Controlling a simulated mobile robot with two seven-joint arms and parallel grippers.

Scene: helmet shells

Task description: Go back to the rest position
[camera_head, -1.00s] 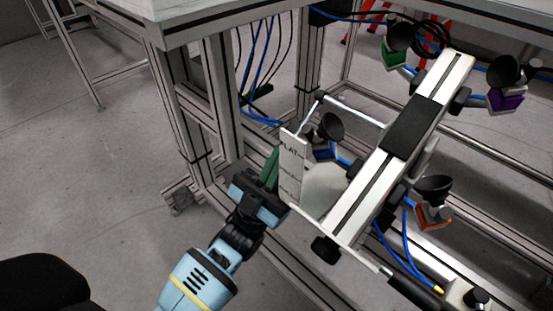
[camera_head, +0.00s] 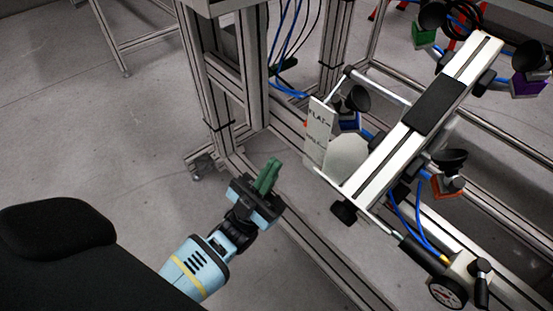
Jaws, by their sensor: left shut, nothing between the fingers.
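My left gripper (camera_head: 270,172) shows low in the middle of the head view, with green fingers on a dark wrist and a light blue forearm. Its fingers are together and hold nothing. It is apart from the suction tool (camera_head: 455,75) on its right, a white and black bar with several dark suction cups. A white plate with lettering (camera_head: 319,128) hangs at the tool's left side, a short gap from my fingers. My right gripper is out of the picture.
An aluminium frame (camera_head: 222,95) stands behind my gripper, with blue hoses (camera_head: 288,62) inside it. A black rounded shape (camera_head: 60,228) fills the lower left. A pressure gauge (camera_head: 447,292) is at the lower right. Bare grey floor (camera_head: 90,130) lies at the left.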

